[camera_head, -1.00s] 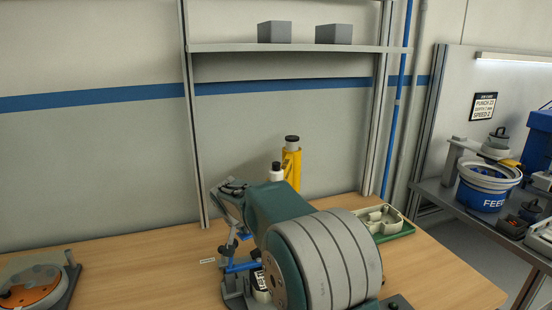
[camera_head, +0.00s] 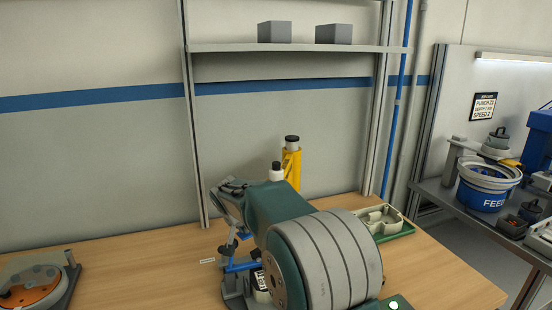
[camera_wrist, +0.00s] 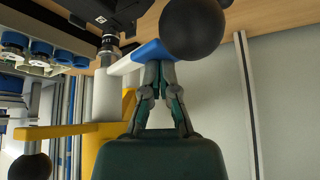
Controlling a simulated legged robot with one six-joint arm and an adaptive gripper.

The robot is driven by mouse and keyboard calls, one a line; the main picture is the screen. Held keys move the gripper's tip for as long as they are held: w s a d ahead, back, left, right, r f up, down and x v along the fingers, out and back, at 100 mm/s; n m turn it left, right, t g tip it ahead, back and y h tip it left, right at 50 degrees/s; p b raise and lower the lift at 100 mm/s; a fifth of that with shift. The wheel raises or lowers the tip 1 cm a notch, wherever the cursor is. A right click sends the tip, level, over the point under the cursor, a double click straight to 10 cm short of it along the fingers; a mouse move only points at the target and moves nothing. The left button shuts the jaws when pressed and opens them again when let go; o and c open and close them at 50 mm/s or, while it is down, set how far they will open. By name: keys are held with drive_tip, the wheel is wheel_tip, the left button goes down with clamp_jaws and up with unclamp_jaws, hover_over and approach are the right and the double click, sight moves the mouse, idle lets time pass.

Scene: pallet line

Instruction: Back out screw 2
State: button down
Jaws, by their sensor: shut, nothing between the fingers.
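My gripper (camera_wrist: 158,68) is shut and empty in the wrist view. Its fingertips are beside a blue and white lever (camera_wrist: 145,52) with a large black ball knob (camera_wrist: 192,27); I cannot tell whether they touch it. In the head view my arm hides much of the fixture on the bench, but a blue bar (camera_head: 243,267) on it shows. A yellow arm (camera_wrist: 55,131) with a black ball (camera_wrist: 29,167) at its end is left of the fingers in the wrist view. I cannot make out screw 2 in either view.
A yellow holder (camera_head: 291,168) stands behind my arm. A disc fixture with an orange plate (camera_head: 32,291) sits at the left on the bench (camera_head: 140,268). Bare wood lies between. A blue feeder bowl (camera_head: 484,194) stands on the right-hand bench.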

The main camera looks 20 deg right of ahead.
drive_tip(key=shift+f, duration=0.2)
wheel_tip(320, 180, up, 9)
idle(1.3)
drive_tip(key=shift+r, duration=0.15)
drive_tip(key=s+r+n+y, duration=0.1)
drive_tip(key=s+r+n, duration=0.25)
drive_tip(key=s, duration=1.75)
drive_tip(key=s+f+n+y, duration=0.1)
drive_tip(key=s+f, duration=0.2)
drive_tip(key=s, duration=0.5)
drive_tip(key=s+f+n, duration=0.1)
drive_tip(key=s+f, duration=0.3)
drive_tip(key=s, duration=0.5)
drive_tip(key=shift+s+f+y, duration=0.2)
drive_tip(key=shift+s+y, duration=0.1)
drive_tip(key=shift+y, duration=0.1)
